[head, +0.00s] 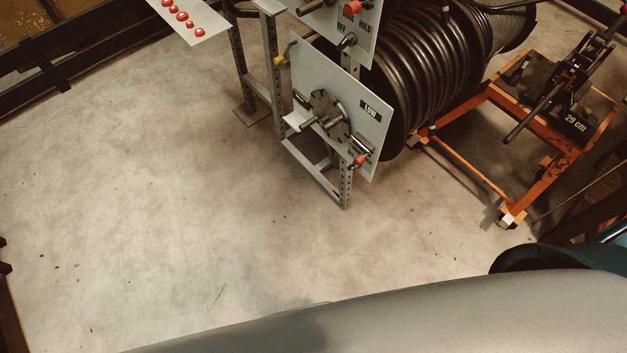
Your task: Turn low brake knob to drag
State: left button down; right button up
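The grey panel labelled LOW (345,75) stands tilted in the head view on a perforated metal frame. A round dark disc (328,105) with a bar and a pale grip (293,121) sits at its middle. A small red-tipped knob (359,161) is at its lower right corner, next to a dark label whose words I cannot read. Which way this knob points is too small to tell. A yellow-tipped lever (279,59) sticks out at the upper left. Neither of my grippers is in view.
A black hose reel (425,75) stands behind. An orange cart (465,170) marked 29 cm is at the right. Open concrete floor (170,180) lies left and in front.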

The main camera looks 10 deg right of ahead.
aim_at(354, 166)
jog(key=j, duration=0.75)
jog(key=k+j+u, duration=0.1)
jog(key=j, duration=0.6)
